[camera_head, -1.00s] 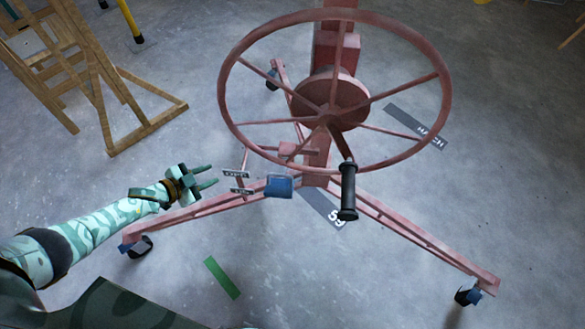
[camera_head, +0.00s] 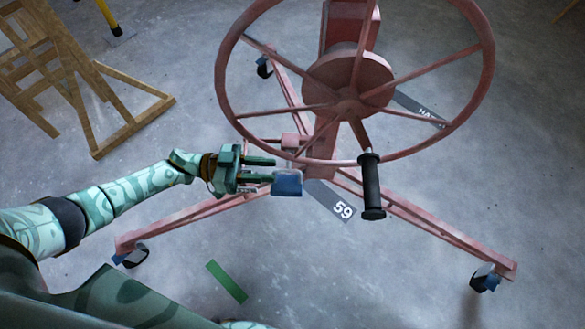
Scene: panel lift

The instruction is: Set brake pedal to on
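The brake pedal is a small blue pad (camera_head: 287,183) at the base of the red panel lift (camera_head: 322,150), below its large wheel. My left gripper (camera_head: 272,168) comes in from the left just beside the pedal. Its two fingers are apart and point right, toward the pedal. The lower fingertip is at the pedal's left edge in the picture; I cannot tell whether it touches. The small labels beside the pedal are mostly hidden behind the gripper. My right gripper is not in view.
The wheel (camera_head: 483,75) with its black crank handle (camera_head: 371,188) hangs above and right of the pedal. Red legs (camera_head: 440,229) on casters spread over the floor. A wooden stand (camera_head: 90,85) is at the upper left. A green floor strip (camera_head: 227,281) lies in front.

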